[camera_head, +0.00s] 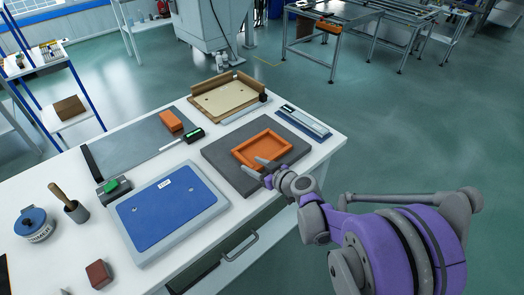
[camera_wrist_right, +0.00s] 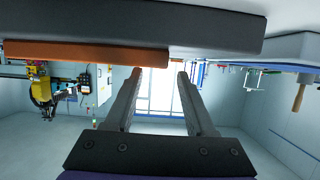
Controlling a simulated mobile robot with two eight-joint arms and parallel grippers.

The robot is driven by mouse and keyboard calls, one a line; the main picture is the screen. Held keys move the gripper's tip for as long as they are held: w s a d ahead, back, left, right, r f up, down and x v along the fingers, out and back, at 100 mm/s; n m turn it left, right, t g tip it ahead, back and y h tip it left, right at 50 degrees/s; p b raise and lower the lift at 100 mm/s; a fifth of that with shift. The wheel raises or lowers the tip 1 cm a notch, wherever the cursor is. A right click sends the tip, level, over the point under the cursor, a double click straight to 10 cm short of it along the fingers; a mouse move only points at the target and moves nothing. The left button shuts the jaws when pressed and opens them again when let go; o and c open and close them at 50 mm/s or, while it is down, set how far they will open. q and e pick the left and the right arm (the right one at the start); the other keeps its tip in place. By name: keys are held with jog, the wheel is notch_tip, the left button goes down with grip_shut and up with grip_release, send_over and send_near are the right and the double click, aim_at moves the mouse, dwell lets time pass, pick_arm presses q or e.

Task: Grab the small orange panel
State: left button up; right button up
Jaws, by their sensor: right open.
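The small orange panel (camera_head: 265,147), a rectangle with a raised rim, lies flat on a dark grey mat (camera_head: 222,160) near the table's right edge. My right gripper (camera_head: 249,163) is open, its fingers at the panel's near edge; nothing shows between them. In the right wrist view, which looks upside down, the panel's orange edge (camera_wrist_right: 85,52) runs across the upper left under the dark mat edge (camera_wrist_right: 200,35). The open fingertips (camera_wrist_right: 159,72) reach close to it; whether they touch it I cannot tell. My left gripper is out of view.
A blue panel (camera_head: 165,212) on a grey base lies at the front, left of the mat. A wooden tray (camera_head: 229,97) stands behind it, and a blue-and-grey strip (camera_head: 303,122) lies to its right. An orange block (camera_head: 171,121) sits on a grey plate (camera_head: 130,150).

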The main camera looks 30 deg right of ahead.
aim_at(245, 160)
jog(key=x, duration=0.4)
jog(key=shift+w, duration=0.3)
jog(key=shift+c, duration=0.3)
grip_shut()
